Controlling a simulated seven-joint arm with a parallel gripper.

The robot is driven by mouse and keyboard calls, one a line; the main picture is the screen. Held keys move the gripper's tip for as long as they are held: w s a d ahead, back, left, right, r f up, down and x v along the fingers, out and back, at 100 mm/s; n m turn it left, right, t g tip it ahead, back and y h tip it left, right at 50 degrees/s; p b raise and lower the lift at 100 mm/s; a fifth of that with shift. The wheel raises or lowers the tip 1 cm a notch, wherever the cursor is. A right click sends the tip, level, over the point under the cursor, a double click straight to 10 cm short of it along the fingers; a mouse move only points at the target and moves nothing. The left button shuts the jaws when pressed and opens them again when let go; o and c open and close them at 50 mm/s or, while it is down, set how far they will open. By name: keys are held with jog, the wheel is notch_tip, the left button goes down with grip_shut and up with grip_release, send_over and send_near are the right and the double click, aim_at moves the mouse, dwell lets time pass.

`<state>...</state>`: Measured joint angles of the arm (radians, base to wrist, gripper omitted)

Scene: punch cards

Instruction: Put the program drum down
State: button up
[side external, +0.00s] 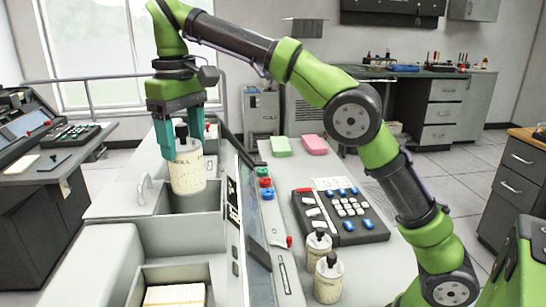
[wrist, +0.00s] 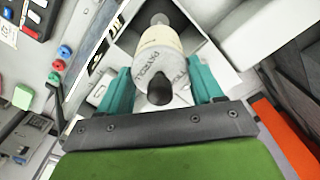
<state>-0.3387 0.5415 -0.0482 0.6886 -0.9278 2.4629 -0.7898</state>
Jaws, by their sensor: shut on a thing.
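My gripper (side external: 180,143) has teal fingers and is shut on a cream program drum (side external: 187,172) with a dark knob on top. The drum hangs roughly upright over an open compartment (side external: 207,226) of the grey machine, its lower end close to the opening; I cannot tell whether it touches anything. In the wrist view the drum (wrist: 160,50) sits between the fingers (wrist: 161,84), its dark knob towards the camera and "PAYROLL" lettering on its side. Two similar cream drums, a rear one (side external: 318,250) and a front one (side external: 328,280), stand on the desk.
A keypad console (side external: 340,212) is on the desk beside the machine. A green block (side external: 281,146) and a pink block (side external: 313,144) lie behind it. A raised panel (side external: 250,205) with red, green and blue knobs alongside borders the compartment. A front compartment holds cards (side external: 175,295).

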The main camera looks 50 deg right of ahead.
jog(key=s+d+r+m, duration=0.1)
jog(key=s+d, duration=0.3)
jog(key=d, duration=0.7)
jog(key=s+d+r, duration=0.2)
jog(key=s+d, duration=0.2)
jog(key=d, duration=0.7)
jog(key=s+d+f, duration=0.2)
jog(key=s+d, duration=0.4)
jog(key=s, duration=0.4)
jog(key=s+d+f, duration=0.1)
jog(key=s+d, duration=0.4)
jog(key=s, duration=0.6)
notch_tip(320, 180, down, 29)
jog(key=shift+w+m, duration=0.15)
jog(key=shift+m, duration=0.15)
jog(key=shift+f, duration=0.1)
jog(key=o, duration=1.7)
